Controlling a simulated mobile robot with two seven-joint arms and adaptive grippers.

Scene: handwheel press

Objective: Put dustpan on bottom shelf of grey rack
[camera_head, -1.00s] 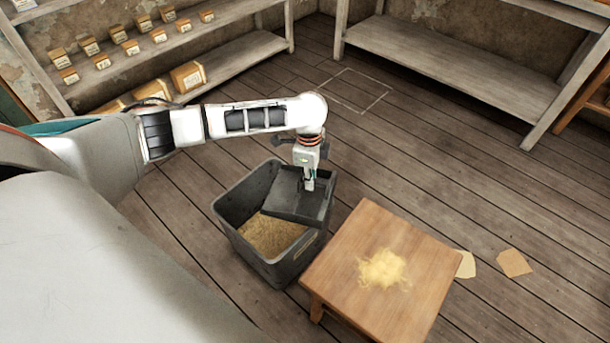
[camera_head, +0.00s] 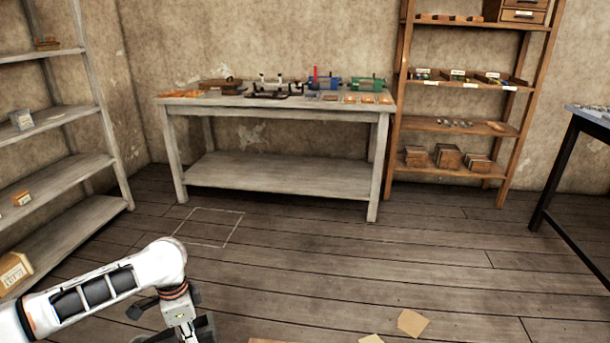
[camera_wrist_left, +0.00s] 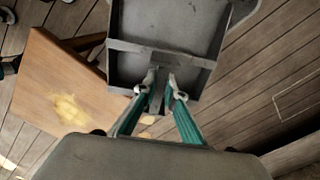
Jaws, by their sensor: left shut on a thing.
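The dark grey dustpan (camera_wrist_left: 165,28) fills the top of the left wrist view, its tray open toward the camera and looking empty. My left gripper (camera_wrist_left: 161,84) is shut on its short handle. In the head view my left gripper (camera_head: 183,326) is cut by the bottom edge, and only a dark bit of the dustpan shows beside it. The grey rack (camera_head: 98,105) stands along the left wall. Its bottom shelf (camera_head: 75,232) is low, with a cardboard box (camera_head: 14,272) at the near end and bare boards farther back.
A wooden stool with yellow shavings (camera_wrist_left: 68,108) is left in the wrist view. A grey workbench (camera_head: 280,176) with tools stands at the back, a brown rack (camera_head: 455,125) right of it. A marked floor rectangle (camera_head: 210,227) is empty. Scraps (camera_head: 412,322) lie lower right.

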